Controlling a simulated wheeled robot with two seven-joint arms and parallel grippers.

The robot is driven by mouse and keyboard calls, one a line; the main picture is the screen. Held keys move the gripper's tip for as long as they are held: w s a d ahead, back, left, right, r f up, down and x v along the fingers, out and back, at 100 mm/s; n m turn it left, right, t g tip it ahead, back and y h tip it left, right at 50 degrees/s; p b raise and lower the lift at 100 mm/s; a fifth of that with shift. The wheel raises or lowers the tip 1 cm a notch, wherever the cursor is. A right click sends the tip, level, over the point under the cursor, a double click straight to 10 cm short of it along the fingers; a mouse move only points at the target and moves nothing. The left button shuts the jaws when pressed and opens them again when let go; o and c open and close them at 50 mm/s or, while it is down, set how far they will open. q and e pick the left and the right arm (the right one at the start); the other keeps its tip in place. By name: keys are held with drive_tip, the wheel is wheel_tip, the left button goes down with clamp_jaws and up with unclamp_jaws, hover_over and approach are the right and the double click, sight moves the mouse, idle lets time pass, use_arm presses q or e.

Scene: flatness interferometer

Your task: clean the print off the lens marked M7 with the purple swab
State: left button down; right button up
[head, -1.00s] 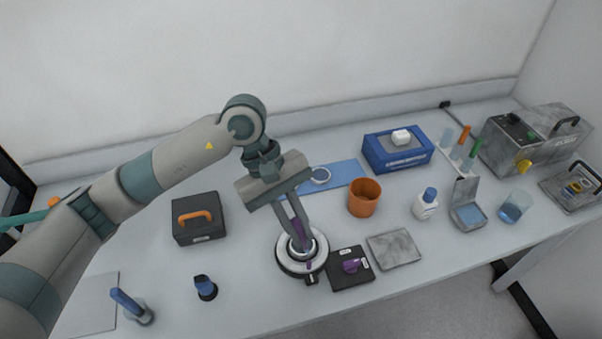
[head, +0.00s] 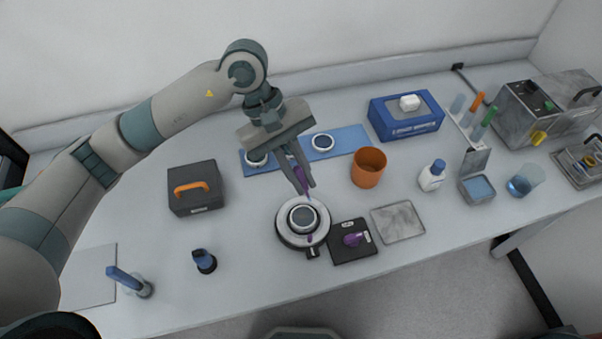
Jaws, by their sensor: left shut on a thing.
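My left gripper (head: 304,188) is shut on the purple swab (head: 299,176), which points down. It is above and just behind the round stand (head: 284,231), and the swab's tip appears clear of it. A dark-rimmed lens (head: 303,217) with a pale face sits on this stand. Two more lenses lie on the blue mat (head: 348,139): one near the middle (head: 322,142) and one at the left (head: 257,160), partly behind the gripper. I cannot read M7 on any lens, nor see whether a print is on the glass. My right gripper is out of view.
A black pad (head: 345,256) with a purple piece (head: 354,239) lies right of the stand, next to a grey plate (head: 398,222). An orange cup (head: 368,167), white bottle (head: 431,176) and blue box (head: 405,118) stand farther right. A black case (head: 195,190) stands left.

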use_arm(q)
drive_tip(key=shift+f, duration=2.85)
drive_tip(key=shift+f+b, duration=0.55)
drive_tip(key=shift+b, duration=0.05)
drive_tip(key=shift+a, duration=0.1)
drive_tip(key=shift+s+a+b, duration=0.15)
drive_tip(key=shift+a+b, duration=0.1)
drive_tip(key=shift+b, duration=0.45)
drive_tip(key=shift+s+a+b, duration=0.1)
drive_tip(key=shift+a+b, duration=0.2)
drive_tip(key=shift+b, duration=0.35)
drive_tip(key=shift+a, duration=0.1)
idle(0.3)
drive_tip(key=shift+s+a+b, duration=0.1)
drive_tip(key=shift+a+b, duration=0.15)
drive_tip(key=shift+b, duration=0.5)
